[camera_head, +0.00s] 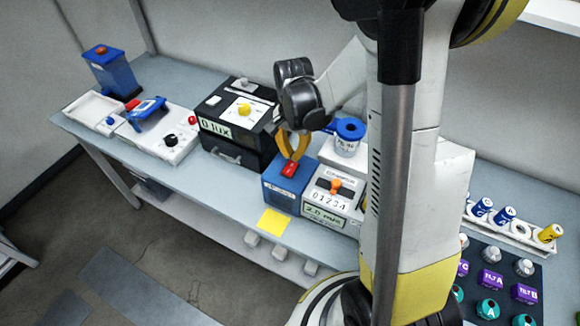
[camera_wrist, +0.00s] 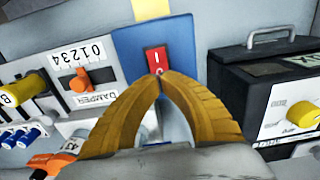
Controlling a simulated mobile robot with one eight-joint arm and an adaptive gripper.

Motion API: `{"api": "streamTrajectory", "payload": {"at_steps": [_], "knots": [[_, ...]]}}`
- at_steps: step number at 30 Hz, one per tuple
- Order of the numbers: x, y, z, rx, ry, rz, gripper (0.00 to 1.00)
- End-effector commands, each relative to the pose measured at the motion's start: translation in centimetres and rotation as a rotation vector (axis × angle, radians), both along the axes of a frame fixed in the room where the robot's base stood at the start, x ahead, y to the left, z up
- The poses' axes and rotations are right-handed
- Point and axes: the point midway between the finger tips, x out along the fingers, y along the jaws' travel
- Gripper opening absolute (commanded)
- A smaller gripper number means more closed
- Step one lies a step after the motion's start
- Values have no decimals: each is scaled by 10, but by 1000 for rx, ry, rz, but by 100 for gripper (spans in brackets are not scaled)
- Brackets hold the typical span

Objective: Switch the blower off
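A blue box (camera_head: 287,187) with a red rocker switch (camera_head: 290,169) on top stands near the front edge of the bench. A light box (camera_head: 334,194) is beside it, with an orange damper slider (camera_head: 336,185), a 0 to 4 scale and a display that seems to read 2.0 m/s. My gripper (camera_head: 293,158) has yellow fingers pointing down at the switch. In the wrist view the fingertips (camera_wrist: 162,79) meet, empty, at the lower edge of the red switch (camera_wrist: 156,60). I cannot tell whether they touch it. The switch's tilt is unclear.
A black lux box (camera_head: 238,122) with a yellow knob stands left of the blue box. A blue-topped cup (camera_head: 348,135) is behind the damper box. A yellow note (camera_head: 274,222) lies on the bench in front. Vials and dark racks are at the right.

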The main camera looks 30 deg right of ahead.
Motion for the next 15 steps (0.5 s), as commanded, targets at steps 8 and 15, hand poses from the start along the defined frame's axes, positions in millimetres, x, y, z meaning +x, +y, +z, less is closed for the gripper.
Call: {"api": "streamTrajectory", "payload": {"at_steps": [8,15], "knots": [[0,0,-3,0,0,0,0],[0,0,-7,0,0,0,0]]}}
